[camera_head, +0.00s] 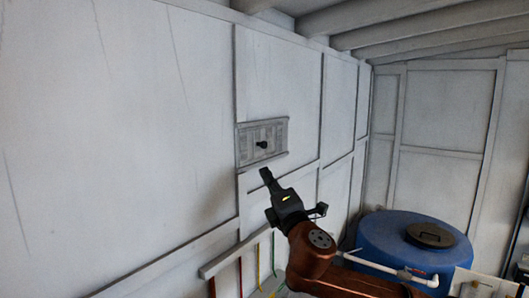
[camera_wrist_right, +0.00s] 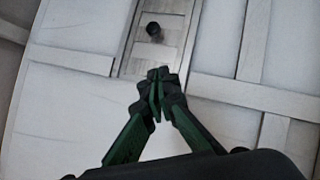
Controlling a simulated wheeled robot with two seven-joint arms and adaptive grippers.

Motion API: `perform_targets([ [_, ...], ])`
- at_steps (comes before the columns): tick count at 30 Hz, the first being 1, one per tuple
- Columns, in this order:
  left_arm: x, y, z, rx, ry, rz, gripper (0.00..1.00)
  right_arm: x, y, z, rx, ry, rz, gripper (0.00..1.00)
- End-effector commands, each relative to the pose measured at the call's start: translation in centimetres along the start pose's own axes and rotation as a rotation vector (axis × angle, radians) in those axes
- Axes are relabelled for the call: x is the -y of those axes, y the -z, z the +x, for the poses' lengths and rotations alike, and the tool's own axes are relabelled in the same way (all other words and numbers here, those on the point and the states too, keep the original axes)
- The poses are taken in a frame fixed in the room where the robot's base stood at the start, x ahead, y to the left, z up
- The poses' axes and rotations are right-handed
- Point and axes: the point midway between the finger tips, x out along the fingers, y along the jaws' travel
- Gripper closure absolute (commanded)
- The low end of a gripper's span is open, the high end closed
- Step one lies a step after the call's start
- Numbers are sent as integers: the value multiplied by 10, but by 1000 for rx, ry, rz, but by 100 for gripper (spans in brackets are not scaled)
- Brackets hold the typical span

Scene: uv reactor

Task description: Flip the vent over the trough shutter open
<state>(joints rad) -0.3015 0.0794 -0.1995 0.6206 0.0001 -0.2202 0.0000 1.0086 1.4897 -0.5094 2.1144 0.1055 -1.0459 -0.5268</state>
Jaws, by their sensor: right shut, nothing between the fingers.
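The vent (camera_head: 252,147) is a small grey framed panel on the white wall, with a black knob (camera_head: 262,144) near its middle. In the right wrist view the vent panel (camera_wrist_right: 168,57) lies beyond my fingertips, with its dark knob (camera_wrist_right: 152,29) near the top. My right gripper (camera_head: 265,173) is shut and empty, just below the vent in the head view. In the right wrist view its fingertips (camera_wrist_right: 158,76) meet below the knob and overlap the panel's lower part; I cannot tell whether they touch it. My left gripper is not in view.
A blue barrel (camera_head: 400,240) with a dark lid (camera_head: 430,235) stands at the lower right. A white pipe (camera_head: 390,268) runs in front of it. A wooden rail (camera_head: 233,250) with coloured strips below it is on the wall under the vent. The wall around the vent is clear.

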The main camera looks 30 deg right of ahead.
Motion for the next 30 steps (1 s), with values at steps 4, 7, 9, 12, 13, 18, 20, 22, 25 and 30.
perform_targets([
  [4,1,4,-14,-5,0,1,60,-4,-2,33,2,0,2,100],
  [7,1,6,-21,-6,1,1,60,-4,-2,54,2,-1,2,100],
  [9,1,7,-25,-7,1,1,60,-4,-2,67,3,0,2,100],
  [12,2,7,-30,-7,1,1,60,-3,-12,80,5,0,-2,100],
  [13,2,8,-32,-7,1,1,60,-3,-15,83,5,0,-2,100],
  [18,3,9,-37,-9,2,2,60,-2,-27,95,3,0,-2,100],
  [20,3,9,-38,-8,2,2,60,-1,-28,97,2,0,-2,100],
  [22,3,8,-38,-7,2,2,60,-1,-30,98,3,0,-1,100],
  [25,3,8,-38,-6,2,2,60,0,-30,98,3,0,-1,100],
  [30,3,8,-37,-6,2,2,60,0,-30,98,3,0,-1,100],
])
